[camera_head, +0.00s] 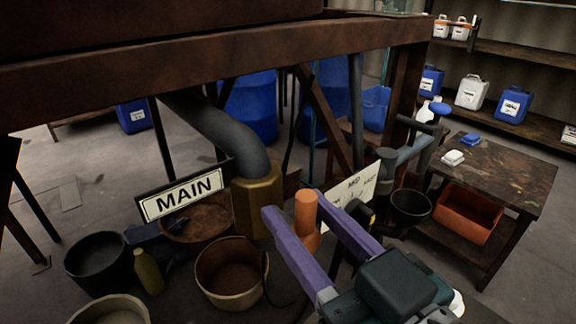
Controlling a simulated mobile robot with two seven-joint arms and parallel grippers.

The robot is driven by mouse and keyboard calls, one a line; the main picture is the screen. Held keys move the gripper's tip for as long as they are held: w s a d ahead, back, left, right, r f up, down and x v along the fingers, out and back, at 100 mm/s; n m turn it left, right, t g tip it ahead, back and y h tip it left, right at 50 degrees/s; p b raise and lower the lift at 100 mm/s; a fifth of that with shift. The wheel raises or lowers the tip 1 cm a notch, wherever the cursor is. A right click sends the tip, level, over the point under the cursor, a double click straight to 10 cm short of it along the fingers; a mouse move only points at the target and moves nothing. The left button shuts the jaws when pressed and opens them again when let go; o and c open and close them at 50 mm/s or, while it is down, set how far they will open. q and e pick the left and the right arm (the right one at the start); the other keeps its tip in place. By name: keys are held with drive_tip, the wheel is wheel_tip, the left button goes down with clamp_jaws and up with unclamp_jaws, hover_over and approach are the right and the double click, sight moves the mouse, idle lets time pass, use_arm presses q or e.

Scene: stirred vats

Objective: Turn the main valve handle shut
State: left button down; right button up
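The MAIN sign (182,194) stands left of a brass-coloured valve body (258,206) at the end of a thick grey pipe (222,134). An orange upright handle (306,211) shows just right of the valve body. My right gripper (296,205) reaches in from the lower right, with its two purple fingers spread apart on either side of the orange handle. A gap shows between the left finger and the handle; contact with the right finger cannot be told. The handle's lower part and its joint to the valve are partly hidden by the fingers. My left gripper is not in view.
A rusty beam (200,84) crosses above the pipe. A white-labelled sign (352,196) and another grey pipe stand behind the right gripper. Several buckets, one tan (232,276), one black (97,262), crowd the floor at left. A workbench (505,175) stands at right.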

clamp_jaws()
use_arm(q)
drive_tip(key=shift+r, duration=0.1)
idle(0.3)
